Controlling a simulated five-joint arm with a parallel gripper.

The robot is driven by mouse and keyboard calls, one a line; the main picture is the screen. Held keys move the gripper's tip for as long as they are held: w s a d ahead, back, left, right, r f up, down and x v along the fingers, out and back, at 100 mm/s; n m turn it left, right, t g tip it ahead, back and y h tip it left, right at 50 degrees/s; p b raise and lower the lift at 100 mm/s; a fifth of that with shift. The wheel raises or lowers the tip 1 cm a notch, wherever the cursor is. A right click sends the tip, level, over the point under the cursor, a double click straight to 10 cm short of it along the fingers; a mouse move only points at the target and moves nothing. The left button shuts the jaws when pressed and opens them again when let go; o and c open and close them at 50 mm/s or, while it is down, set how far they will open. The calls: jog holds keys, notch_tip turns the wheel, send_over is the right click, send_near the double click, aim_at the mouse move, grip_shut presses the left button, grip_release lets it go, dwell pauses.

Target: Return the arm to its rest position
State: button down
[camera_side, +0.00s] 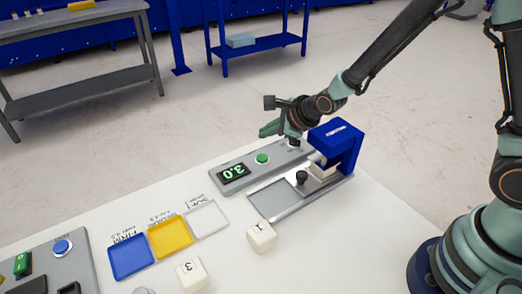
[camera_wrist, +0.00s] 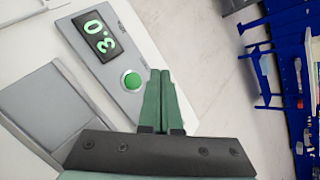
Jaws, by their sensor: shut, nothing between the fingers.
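My gripper (camera_side: 270,130) is shut and empty, held above the far edge of the grey control panel (camera_side: 217,180). Its green fingers lie together in the wrist view (camera_wrist: 164,98). The panel has a green button (camera_side: 262,159) and a display (camera_side: 233,173) reading 3.0. The button also shows in the wrist view (camera_wrist: 131,80), just left of my fingertips. My arm reaches in from the right, bent and extended over the press.
Two white cubes, one marked 1 (camera_side: 261,236) and one (camera_side: 193,275), stand on the white table. Blue (camera_side: 130,257), yellow (camera_side: 170,237) and white (camera_side: 206,218) trays lie left. A grey panel (camera_side: 45,270) with buttons is at lower left. Open floor lies behind.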

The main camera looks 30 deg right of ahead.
jog(key=shift+r, duration=0.1)
jog(key=s+d+r+n+g+h, duration=0.1)
jog(key=s+d+r+n, duration=0.55)
jog(key=r+n, duration=0.45)
jog(key=s+d+r+n+g, duration=0.1)
jog(key=s+d+r+n, duration=0.1)
jog(key=s+n, duration=0.4)
jog(key=s+d+r+n+g+h, duration=0.1)
jog(key=s+d+r+n, duration=0.1)
jog(key=s+n, duration=0.5)
jog(key=shift+d+r+n, duration=0.2)
jog(key=shift+r+n, duration=0.05)
jog(key=shift+n, duration=0.05)
dwell(1.1)
